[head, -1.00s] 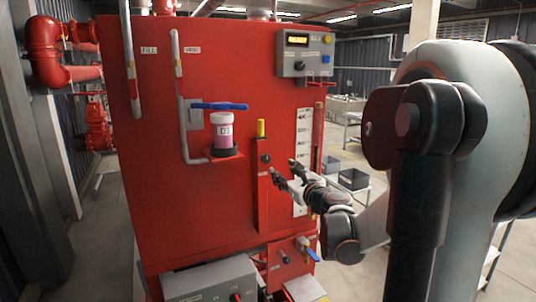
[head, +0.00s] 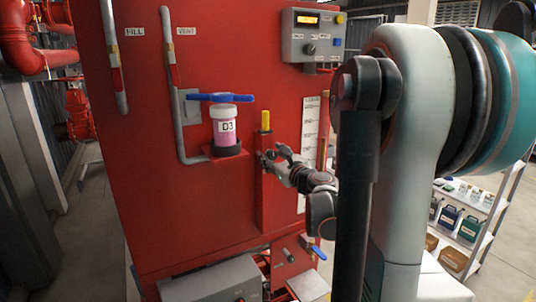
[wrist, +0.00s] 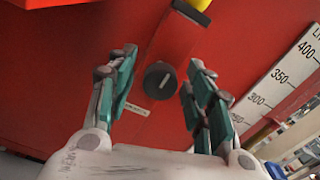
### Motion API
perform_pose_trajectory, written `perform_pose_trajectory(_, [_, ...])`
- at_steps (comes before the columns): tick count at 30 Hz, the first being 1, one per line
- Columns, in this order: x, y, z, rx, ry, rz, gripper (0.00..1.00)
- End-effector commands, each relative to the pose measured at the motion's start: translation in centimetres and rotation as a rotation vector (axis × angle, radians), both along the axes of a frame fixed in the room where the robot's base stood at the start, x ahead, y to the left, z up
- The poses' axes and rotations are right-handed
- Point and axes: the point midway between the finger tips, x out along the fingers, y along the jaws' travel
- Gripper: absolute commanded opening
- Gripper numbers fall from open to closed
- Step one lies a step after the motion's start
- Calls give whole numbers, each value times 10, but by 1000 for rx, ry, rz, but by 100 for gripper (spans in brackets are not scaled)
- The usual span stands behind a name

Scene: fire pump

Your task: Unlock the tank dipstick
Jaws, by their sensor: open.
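The tank dipstick has a yellow handle (head: 265,120) standing on top of a red upright housing (head: 265,200) on the tank front. The handle's end also shows at the top of the wrist view (wrist: 198,4). A round black knob (wrist: 160,80) with a pale slot-like bar sits on the housing, a small label (wrist: 137,109) beside it. My gripper (wrist: 163,62) is open, one teal-padded finger on each side of the knob in the picture, with visible gaps. In the head view, my gripper (head: 273,157) is at the knob's height and partly hides it.
A pink D3 jar (head: 226,135) stands on a bracket left of the dipstick, below a blue valve handle (head: 221,98). A level scale (wrist: 285,82) is to the right. A control box (head: 312,35) is above and a grey box (head: 212,281) below.

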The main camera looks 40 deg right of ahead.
Motion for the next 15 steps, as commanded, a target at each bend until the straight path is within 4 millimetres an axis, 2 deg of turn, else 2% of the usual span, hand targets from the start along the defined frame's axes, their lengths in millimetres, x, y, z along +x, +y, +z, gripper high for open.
perform_pose_trajectory(5, [0,0,0,0,0,0,45])
perform_pose_trajectory(10, [0,0,0,0,0,0,7])
perform_pose_trajectory(11, [0,0,0,0,0,0,3])
perform_pose_trajectory(15, [0,0,0,-1,0,0,3])
